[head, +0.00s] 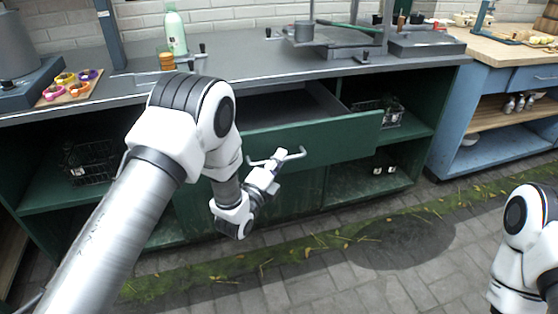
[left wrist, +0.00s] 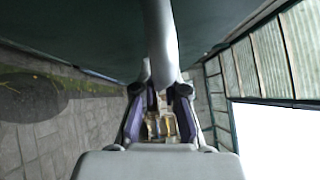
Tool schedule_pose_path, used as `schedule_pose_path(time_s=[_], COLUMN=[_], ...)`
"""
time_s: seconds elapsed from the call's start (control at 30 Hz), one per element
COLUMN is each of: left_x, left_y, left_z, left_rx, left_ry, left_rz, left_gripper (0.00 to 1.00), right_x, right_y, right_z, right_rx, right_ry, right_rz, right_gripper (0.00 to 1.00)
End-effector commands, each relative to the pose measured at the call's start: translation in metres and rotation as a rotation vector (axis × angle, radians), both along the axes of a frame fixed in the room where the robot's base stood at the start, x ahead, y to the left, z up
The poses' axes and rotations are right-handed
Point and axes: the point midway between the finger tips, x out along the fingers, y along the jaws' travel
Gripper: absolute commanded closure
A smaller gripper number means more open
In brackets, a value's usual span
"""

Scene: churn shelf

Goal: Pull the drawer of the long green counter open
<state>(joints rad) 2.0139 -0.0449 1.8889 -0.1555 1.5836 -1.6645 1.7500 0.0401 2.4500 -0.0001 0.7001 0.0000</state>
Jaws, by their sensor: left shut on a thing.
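The long green counter (head: 190,205) has a grey top and a green drawer (head: 340,141) in its front. The drawer stands out from the counter, and its dark inside shows behind the front panel. A pale bar handle (head: 296,154) is on the drawer front. My left gripper (head: 276,160) is shut on this handle. In the left wrist view the handle (left wrist: 163,40) runs down between the fingertips of the gripper (left wrist: 160,92). My left arm hides part of the drawer's left side. My right gripper is out of the head view.
On the counter are a green bottle (head: 175,33), a board with colored rings (head: 69,86) and a grey stand. Open shelves hold wire baskets (head: 88,162). A blue cabinet (head: 490,110) stands at the right. The paved floor (head: 330,275) in front is clear.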

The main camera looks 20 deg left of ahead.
Motion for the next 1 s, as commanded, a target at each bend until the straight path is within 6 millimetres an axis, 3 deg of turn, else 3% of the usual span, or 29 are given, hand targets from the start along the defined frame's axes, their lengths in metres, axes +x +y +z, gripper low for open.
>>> schedule_pose_path(time_s=[0.3, 0.4, 0.77, 0.87, 1.0], left_x=[0.000, 0.000, -0.004, -0.016, -0.049], left_y=[0.000, 0.000, 0.001, 0.004, 0.011], left_z=[0.000, 0.000, -0.001, -0.003, -0.008], left_rx=[0.000, 0.000, 0.000, 0.000, -0.001], left_ry=[-0.001, 0.000, 0.001, 0.003, 0.006], left_rz=[0.001, 0.001, 0.001, 0.002, 0.002], left_gripper=[1.00, 0.63, 0.63, 0.63, 0.63], right_x=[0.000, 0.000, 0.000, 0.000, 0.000], right_y=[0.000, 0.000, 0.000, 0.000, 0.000], right_z=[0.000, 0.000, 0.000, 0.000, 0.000], right_rx=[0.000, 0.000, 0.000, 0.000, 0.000], right_ry=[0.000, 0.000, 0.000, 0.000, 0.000], right_rz=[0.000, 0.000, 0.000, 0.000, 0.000], right_gripper=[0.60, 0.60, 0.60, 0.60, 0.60])
